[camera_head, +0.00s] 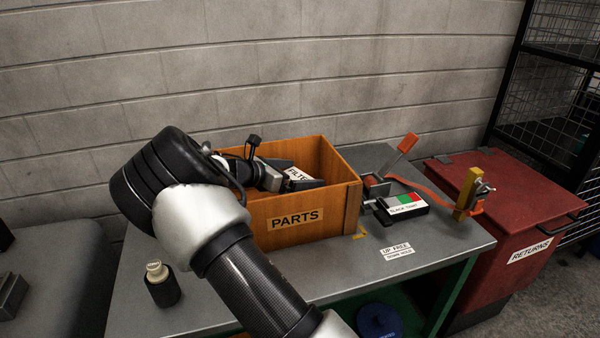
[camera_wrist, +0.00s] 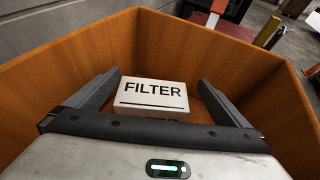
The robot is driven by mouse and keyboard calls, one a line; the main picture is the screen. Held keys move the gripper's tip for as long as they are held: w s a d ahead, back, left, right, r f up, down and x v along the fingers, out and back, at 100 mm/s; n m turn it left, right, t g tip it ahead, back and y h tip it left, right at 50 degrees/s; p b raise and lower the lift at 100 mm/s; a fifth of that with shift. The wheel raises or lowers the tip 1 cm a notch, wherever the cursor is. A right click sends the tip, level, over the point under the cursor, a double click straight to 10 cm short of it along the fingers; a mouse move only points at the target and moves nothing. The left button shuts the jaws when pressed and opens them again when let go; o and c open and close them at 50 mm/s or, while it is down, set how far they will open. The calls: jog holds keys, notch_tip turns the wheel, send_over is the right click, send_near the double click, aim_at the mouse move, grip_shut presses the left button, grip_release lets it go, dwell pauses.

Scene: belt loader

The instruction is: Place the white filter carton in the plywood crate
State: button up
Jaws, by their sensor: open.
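The plywood crate (camera_head: 340,195) stands on the grey bench against the wall, with a PARTS label on its front. The white filter carton (camera_wrist: 152,96) lies inside the crate, on its floor as far as the wrist view shows. A corner of the carton (camera_head: 297,175) shows above the crate's front wall in the head view. My gripper (camera_wrist: 160,88) reaches down into the crate and is open. Its two dark fingers stand on either side of the carton with gaps between. The carton's near lower part is partly hidden by the gripper body.
Right of the crate on the grey bench (camera_head: 395,263) are a slack-strap indicator box (camera_head: 403,204) and an orange-handled lever (camera_head: 400,152). A dark bottle (camera_head: 162,285) stands at the left. A red RETURNS bin (camera_head: 515,215) is at the right. The bench front is mostly clear.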

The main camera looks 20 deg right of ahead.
jog(key=p+v, duration=0.1)
jog(key=v, duration=0.6)
jog(key=shift+r, duration=0.15)
